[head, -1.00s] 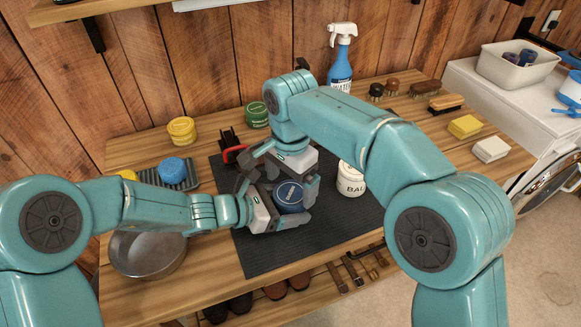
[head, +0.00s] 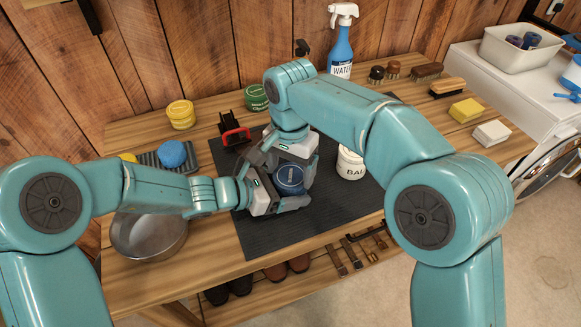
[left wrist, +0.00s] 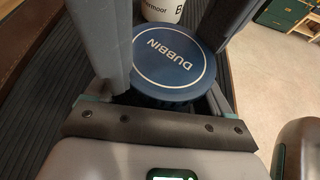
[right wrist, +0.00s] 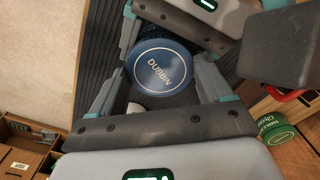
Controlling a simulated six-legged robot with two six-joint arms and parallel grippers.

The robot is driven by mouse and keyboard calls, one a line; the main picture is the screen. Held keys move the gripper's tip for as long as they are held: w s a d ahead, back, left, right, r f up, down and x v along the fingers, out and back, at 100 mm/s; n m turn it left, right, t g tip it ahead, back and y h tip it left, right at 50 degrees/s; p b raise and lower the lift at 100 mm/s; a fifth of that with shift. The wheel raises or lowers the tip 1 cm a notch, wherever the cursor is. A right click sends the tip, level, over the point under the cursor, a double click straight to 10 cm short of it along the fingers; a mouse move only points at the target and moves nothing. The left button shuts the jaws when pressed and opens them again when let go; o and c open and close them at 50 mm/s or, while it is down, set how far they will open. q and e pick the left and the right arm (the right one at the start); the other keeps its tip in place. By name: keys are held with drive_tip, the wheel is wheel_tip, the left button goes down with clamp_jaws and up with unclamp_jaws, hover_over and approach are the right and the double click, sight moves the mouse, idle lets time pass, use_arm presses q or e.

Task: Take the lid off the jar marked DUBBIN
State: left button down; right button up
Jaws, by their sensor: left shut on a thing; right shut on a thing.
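The blue jar's lid (head: 288,177), lettered DUBBIN in white, shows between both grippers over the dark mat. The lid fills the space between my left gripper's fingers in the left wrist view (left wrist: 168,62), and the lettering also reads in the right wrist view (right wrist: 162,72). My left gripper (head: 284,190) is shut on the jar from the left. My right gripper (head: 282,168) comes from above and behind and is shut on the lid. The lid sits on the jar; the fingers hide most of the jar body and the seam.
A white jar lettered BAL (head: 351,164) stands close on the right. A red-and-black tool (head: 235,137) and a green tin (head: 256,98) are behind. A metal bowl (head: 148,236) is at left. The mat's front part (head: 300,236) is clear.

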drive_tip(key=o, duration=1.1)
wheel_tip(320, 180, up, 4)
drive_tip(key=shift+r, duration=0.25)
wheel_tip(320, 180, up, 3)
drive_tip(key=m, duration=0.3)
drive_tip(key=shift+r, duration=0.1)
wheel_tip(320, 180, down, 8)
drive_tip(key=shift+r, duration=0.1)
drive_tip(key=c, duration=1.1)
drive_tip(key=n, duration=0.3)
